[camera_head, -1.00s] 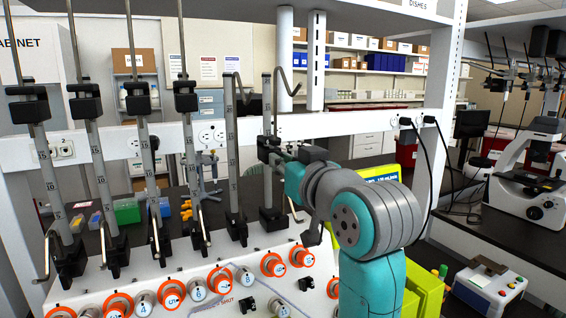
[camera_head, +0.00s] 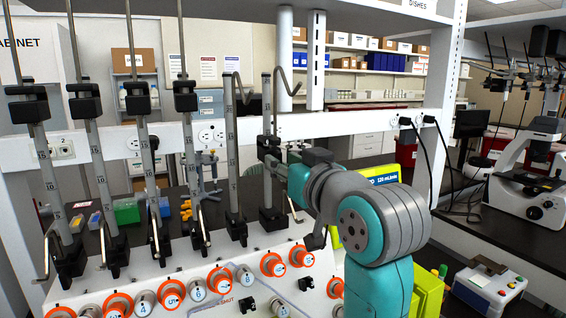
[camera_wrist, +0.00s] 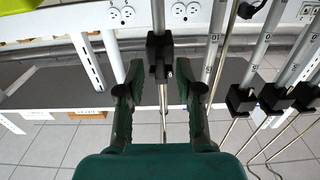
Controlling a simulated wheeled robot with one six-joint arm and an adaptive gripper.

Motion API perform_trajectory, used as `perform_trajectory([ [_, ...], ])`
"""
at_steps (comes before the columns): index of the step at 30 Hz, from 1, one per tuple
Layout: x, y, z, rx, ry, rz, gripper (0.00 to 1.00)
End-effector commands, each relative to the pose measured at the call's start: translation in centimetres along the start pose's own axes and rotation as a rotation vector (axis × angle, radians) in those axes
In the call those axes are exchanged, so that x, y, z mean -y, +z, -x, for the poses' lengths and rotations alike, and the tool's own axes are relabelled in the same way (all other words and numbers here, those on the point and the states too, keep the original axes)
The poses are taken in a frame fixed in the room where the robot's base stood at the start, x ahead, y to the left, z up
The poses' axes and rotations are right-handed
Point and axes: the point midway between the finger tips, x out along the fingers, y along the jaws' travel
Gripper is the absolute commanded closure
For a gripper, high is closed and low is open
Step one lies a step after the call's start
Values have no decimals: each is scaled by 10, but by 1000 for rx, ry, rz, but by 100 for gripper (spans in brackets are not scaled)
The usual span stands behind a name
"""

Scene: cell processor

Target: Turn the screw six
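The sixth grey upright post (camera_head: 268,100) stands at the right end of the row in the head view and carries a black clamp (camera_head: 268,147). In the wrist view a black clamp (camera_wrist: 160,47) on a grey post lies straight ahead, slightly above and between my fingertips. A small knob or screw on it is too small to make out. My gripper (camera_wrist: 160,78) is open, its green fingers on either side of the post's line with visible gaps. In the head view my gripper is mostly hidden beside the sixth post.
Several more posts with black clamps and thin bent rods stand close by, to the left in the head view and right in the wrist view (camera_wrist: 239,100). Below is a white panel (camera_head: 200,262) with orange-ringed knobs (camera_head: 272,264). A white rail (camera_head: 340,122) runs behind.

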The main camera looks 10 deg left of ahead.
Motion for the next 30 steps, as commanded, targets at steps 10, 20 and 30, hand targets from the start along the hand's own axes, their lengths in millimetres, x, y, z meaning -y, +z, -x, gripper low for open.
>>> perform_trajectory([
  [10, -1, 0, 67, -2, 3, 1, 65],
  [20, -1, 0, 105, 0, 2, 1, 65],
  [30, 0, 1, 109, 1, 1, 0, 65],
])
